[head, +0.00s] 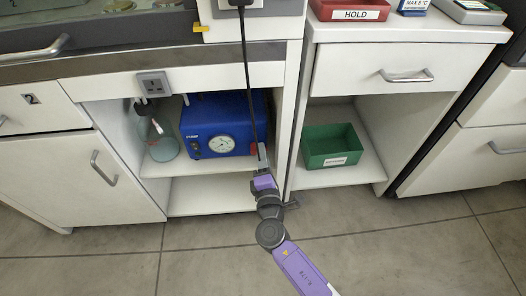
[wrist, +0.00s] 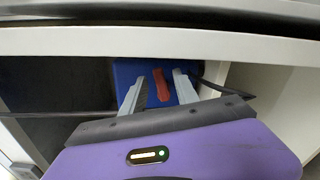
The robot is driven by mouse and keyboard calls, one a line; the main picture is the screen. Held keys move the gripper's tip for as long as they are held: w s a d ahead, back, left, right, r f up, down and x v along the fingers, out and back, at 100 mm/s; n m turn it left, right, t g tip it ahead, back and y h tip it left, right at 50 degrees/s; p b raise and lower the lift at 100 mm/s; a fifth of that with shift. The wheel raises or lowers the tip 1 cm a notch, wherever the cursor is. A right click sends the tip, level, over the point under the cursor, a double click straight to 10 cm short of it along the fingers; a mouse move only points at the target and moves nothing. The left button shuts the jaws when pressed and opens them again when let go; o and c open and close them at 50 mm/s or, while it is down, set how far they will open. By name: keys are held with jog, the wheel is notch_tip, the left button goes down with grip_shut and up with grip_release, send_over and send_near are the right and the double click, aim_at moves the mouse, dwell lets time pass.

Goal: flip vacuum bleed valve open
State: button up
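The blue vacuum pump (head: 205,112) stands on the upper shelf of the open cabinet, with a round dial gauge (head: 221,143) on its front. A red lever (wrist: 161,85), which looks like the bleed valve handle, shows on the blue pump face in the wrist view, slightly tilted. A bit of red also shows at the pump's right edge in the head view, partly hidden by my gripper (head: 262,153). In the wrist view my gripper (wrist: 158,90) is open, its two grey fingers apart on either side of the red lever. I cannot tell whether either finger touches it.
A glass flask (head: 162,146) with tubing stands left of the pump. A black cord (head: 247,80) hangs in front of the cabinet. The cabinet's right upright (head: 285,130) is close beside my gripper. A green bin (head: 331,146) sits in the right bay.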

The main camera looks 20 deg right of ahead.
jog(key=shift+x, duration=1)
grip_shut()
jog(key=f+m+b, duration=0.1)
jog(key=b, duration=0.2)
jog(key=shift+m+b, duration=1.1)
jog(key=shift+b, duration=0.1)
jog(key=shift+r, duration=0.1)
